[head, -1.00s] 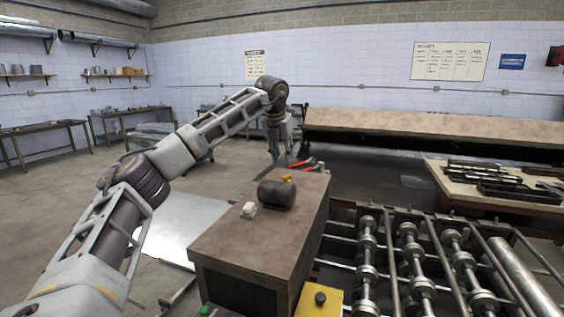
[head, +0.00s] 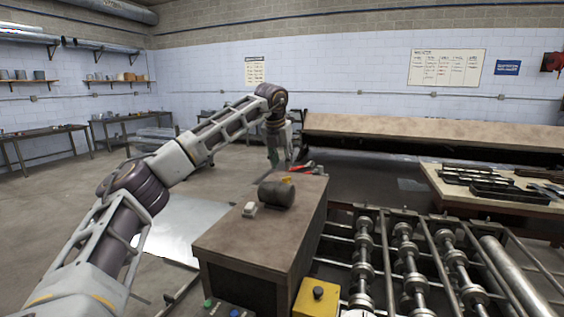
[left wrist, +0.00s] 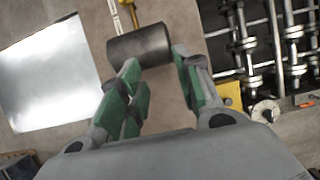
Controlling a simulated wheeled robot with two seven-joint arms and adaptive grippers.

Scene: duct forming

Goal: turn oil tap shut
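A dark drum (head: 276,193) lies on its side on top of a brown bench-like box. A small yellow tap lever (head: 287,180) shows at its upper right. In the left wrist view the drum (left wrist: 140,45) lies just beyond my fingertips, and the yellow tap part (left wrist: 133,14) extends from its far side. My left gripper (head: 274,158) points down behind the drum in the head view. In the left wrist view my left gripper (left wrist: 156,68) has its green-padded fingers wide apart, with nothing between them. My right gripper is not in view.
A small white block (head: 249,209) sits beside the drum on the brown box (head: 240,245). Red-handled tools (head: 302,168) lie behind it. A yellow button box (head: 317,298) stands in front, roller machinery (head: 405,255) to the right, a shiny metal sheet (head: 188,222) to the left.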

